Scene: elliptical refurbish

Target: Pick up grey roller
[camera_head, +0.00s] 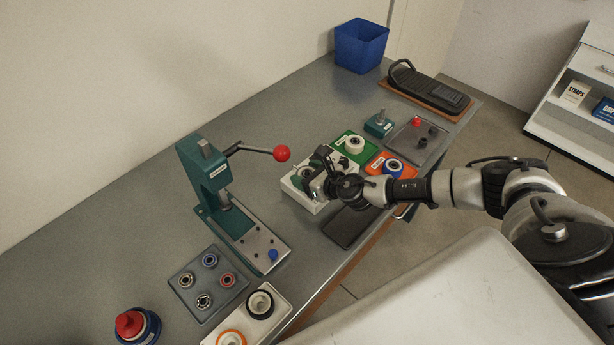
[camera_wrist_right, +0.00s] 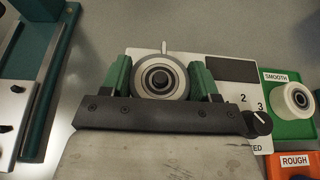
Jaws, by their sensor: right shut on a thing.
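The grey roller (camera_wrist_right: 160,66) has a pale grey rim and a dark hub. In the right wrist view it sits between the two green fingers of my right gripper (camera_wrist_right: 160,80), which is shut on it. In the head view my right gripper (camera_head: 312,180) is over the white device (camera_head: 289,184), and the roller (camera_head: 306,172) is mostly hidden by the gripper. I cannot tell whether the roller still touches the device. My left gripper is not in view.
Beside the device are a green SMOOTH tray (camera_wrist_right: 285,128) with a white roller (camera_wrist_right: 298,97) and an orange ROUGH tray (camera_head: 381,164). A teal press (camera_head: 215,190) with a red-knobbed lever (camera_head: 282,154) stands left. A dark pad (camera_head: 350,227) lies at the front edge.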

